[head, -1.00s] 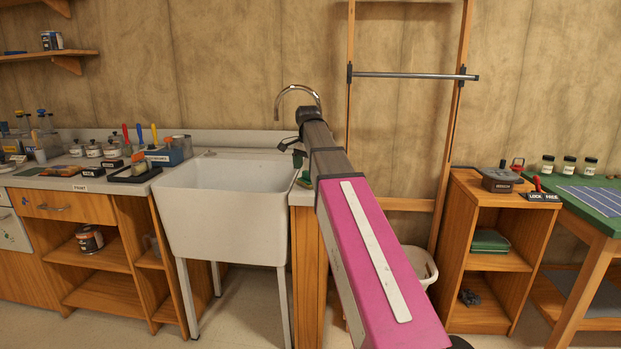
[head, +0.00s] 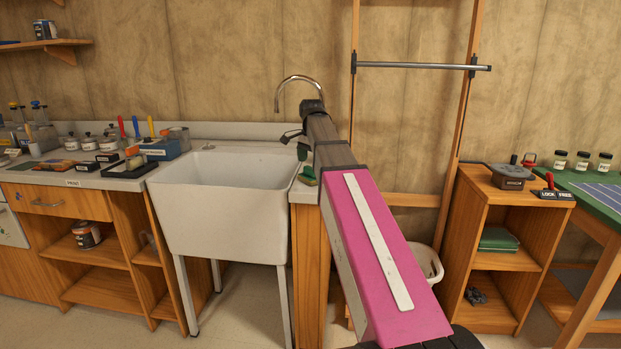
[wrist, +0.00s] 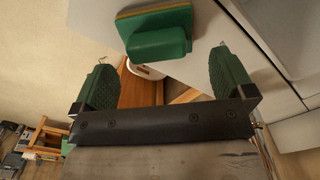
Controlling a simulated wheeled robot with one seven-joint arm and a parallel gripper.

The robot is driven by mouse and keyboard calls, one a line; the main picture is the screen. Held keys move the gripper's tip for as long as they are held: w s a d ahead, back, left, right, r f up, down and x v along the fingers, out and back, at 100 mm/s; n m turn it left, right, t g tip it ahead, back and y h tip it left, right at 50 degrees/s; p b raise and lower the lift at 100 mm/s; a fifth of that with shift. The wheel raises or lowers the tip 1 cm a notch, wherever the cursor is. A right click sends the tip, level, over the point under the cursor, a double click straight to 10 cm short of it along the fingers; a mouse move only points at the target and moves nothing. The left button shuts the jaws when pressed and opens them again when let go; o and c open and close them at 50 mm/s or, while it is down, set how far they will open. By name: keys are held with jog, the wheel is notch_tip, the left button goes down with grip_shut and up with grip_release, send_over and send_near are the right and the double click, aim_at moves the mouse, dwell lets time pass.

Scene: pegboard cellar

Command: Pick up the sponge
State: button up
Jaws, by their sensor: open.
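The sponge (wrist: 152,22), green with a yellowish layer, lies on a pale counter surface at the top of the wrist view. A darker green block-shaped part shows at its near side; I cannot tell whether it is a separate thing. In the head view the sponge (head: 308,174) is a small green shape on the narrow ledge right of the sink, partly hidden by my arm. My gripper (wrist: 163,75) is open and empty, its two green fingers wide apart. The sponge is beyond the fingertips, roughly centred between them, not touching.
The white sink (head: 225,210) with its curved faucet (head: 298,80) is left of the ledge. A cluttered counter (head: 60,177) is farther left. A wooden shelf unit (head: 505,255) and a green-topped table (head: 600,200) are at right. A white bin (head: 432,262) is behind my arm.

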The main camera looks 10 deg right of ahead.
aim_at(312, 172)
jog(key=shift+s+f, duration=0.15)
jog(key=shift+f, duration=2.2)
jog(key=c, duration=0.9)
jog(key=shift+r, duration=0.5)
jog(key=shift+c, duration=0.2)
jog(key=r, duration=0.3)
jog(key=shift+s+a+r, duration=0.2)
jog(key=shift+a+r, duration=0.15)
jog(key=s+a+r, duration=0.5)
jog(key=a+r, duration=0.1)
jog(key=a, duration=0.3)
jog(key=shift+s+a+r, duration=0.15)
jog(key=shift+a+r, duration=0.05)
jog(key=shift+a, duration=0.1)
